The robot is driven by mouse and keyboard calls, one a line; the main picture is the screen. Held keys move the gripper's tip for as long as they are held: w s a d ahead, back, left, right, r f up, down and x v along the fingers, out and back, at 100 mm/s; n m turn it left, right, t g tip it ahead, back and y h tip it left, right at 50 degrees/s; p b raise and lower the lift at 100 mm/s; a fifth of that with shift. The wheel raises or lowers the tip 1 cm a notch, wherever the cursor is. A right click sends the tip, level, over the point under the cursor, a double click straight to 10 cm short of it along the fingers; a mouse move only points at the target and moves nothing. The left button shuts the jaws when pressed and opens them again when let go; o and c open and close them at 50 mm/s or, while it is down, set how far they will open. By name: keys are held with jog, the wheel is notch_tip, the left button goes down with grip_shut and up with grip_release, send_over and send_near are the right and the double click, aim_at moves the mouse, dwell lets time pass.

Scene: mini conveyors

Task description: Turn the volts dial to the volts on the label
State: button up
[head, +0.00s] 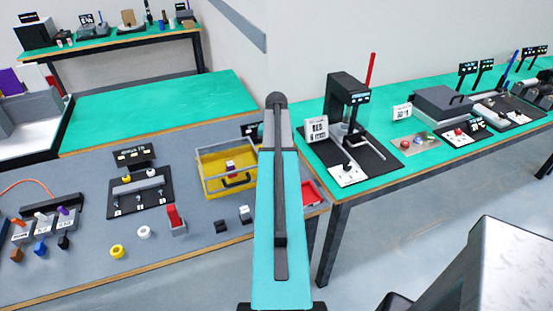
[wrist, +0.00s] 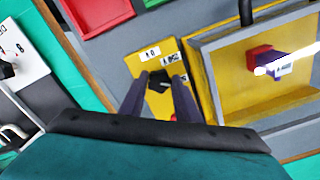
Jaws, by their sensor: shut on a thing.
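In the wrist view a yellow panel (wrist: 141,68) carries a black dial knob (wrist: 158,77). Small white labels (wrist: 151,53) with black print are on the panel beyond the knob; their print is too small to read surely. My gripper (wrist: 156,84) has its two dark fingers around the knob, shut on it. A small red spot shows on the panel near the right finger. In the head view my arm hides the gripper, the panel and the knob.
A red tray (head: 312,197) lies on the other side. A turquoise table (head: 389,183) with devices is at the right.

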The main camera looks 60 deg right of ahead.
jog(key=o, duration=1)
jog(key=shift+o, duration=0.2)
jog(key=shift+r, duration=0.2)
notch_tip(320, 180, up, 14)
jog(key=b, duration=0.3)
jog(key=shift+f, duration=0.25)
jog(key=shift+r, duration=0.1)
